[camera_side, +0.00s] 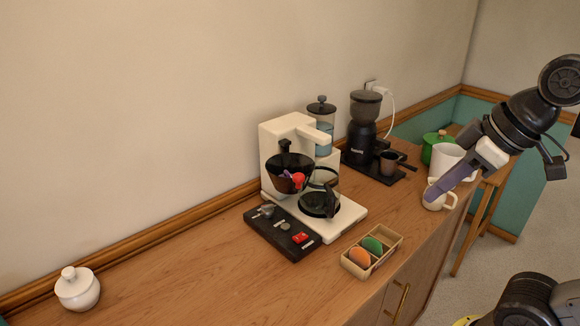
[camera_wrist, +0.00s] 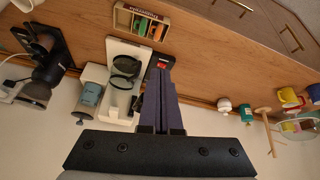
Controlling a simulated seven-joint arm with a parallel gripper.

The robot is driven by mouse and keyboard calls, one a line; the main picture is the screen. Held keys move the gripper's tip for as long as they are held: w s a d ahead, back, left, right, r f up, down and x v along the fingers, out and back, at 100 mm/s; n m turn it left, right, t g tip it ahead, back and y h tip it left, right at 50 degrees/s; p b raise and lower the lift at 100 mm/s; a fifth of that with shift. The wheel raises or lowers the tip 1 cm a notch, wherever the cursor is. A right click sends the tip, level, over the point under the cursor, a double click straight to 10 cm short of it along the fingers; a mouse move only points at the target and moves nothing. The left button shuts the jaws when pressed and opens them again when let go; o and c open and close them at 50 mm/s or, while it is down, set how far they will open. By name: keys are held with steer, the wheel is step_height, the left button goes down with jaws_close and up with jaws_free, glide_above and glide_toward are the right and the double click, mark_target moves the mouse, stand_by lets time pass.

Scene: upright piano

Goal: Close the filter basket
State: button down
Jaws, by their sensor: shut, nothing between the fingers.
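The white coffee maker (camera_side: 276,135) stands on the wooden counter against the wall. Its dark filter basket (camera_side: 290,165) sticks out in front of the housing, below the top arm and above the glass carafe (camera_side: 320,203); a red and a purple part show at its front. In the wrist view, the coffee maker (camera_wrist: 118,108) is left of my fingers, with dark round parts that I cannot tell apart. My gripper (camera_side: 430,201) is shut and empty, well to the right of the basket, in front of a cream mug (camera_side: 449,203). Its purple fingers also show in the wrist view (camera_wrist: 160,72).
A black tray (camera_side: 262,232) with small items lies left of the carafe. A wooden box (camera_side: 358,270) with colored pieces lies in front. A black grinder (camera_side: 362,135), a white pitcher (camera_side: 445,158) and a green pot (camera_side: 430,143) stand right. A white jar (camera_side: 77,292) stands far left; the counter between is clear.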

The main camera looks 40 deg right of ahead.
steer(key=w+a+r+n+g+y, duration=0.1)
steer(key=w+a+r+n, duration=0.3)
steer(key=w, duration=0.6)
steer(key=w+a+r+n+g+y, duration=0.1)
steer(key=w+a+r, duration=0.3)
steer(key=w+r, duration=0.5)
steer(key=d+x, duration=0.2)
steer(key=x, duration=1.4)
steer(key=shift+w+f+n+g, duration=0.25)
steer(key=shift+f+n+g, duration=0.05)
steer(key=shift+f, duration=0.25)
steer(key=shift+s+d, duration=0.1)
steer(key=shift+d, duration=0.15)
steer(key=shift+s+d+n, duration=0.15)
steer(key=shift+d+n, duration=0.05)
steer(key=shift+n, duration=0.1)
